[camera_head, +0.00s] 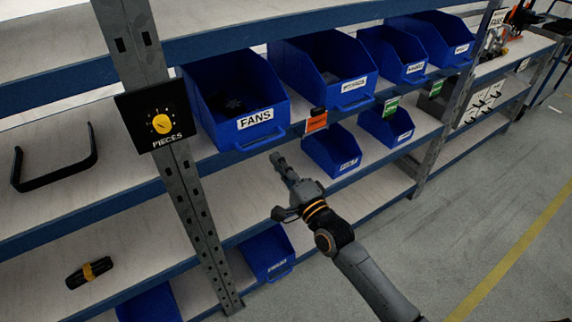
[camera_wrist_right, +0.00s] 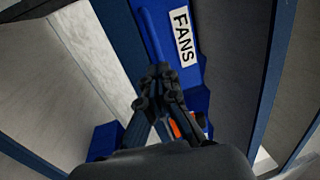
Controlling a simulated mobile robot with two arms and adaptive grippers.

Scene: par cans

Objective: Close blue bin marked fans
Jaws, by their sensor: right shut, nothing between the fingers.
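The blue bin marked FANS (camera_head: 236,118) sits on the upper shelf, just right of the grey upright post. Its front juts out past the shelf edge, and dark items lie inside. It also shows in the right wrist view (camera_wrist_right: 160,25), with its white FANS label ahead of the fingers. My right gripper (camera_head: 277,160) is shut and empty, just below and to the right of the bin's front. Its fingers also show in the right wrist view (camera_wrist_right: 160,75); whether they touch the bin I cannot tell. My left gripper is out of view.
More blue bins, one of them wide (camera_head: 325,75), stand to the right on the same shelf. Lower shelves hold smaller blue bins (camera_head: 332,150). A grey post (camera_head: 185,190) stands left. The floor (camera_head: 440,230) at right is clear.

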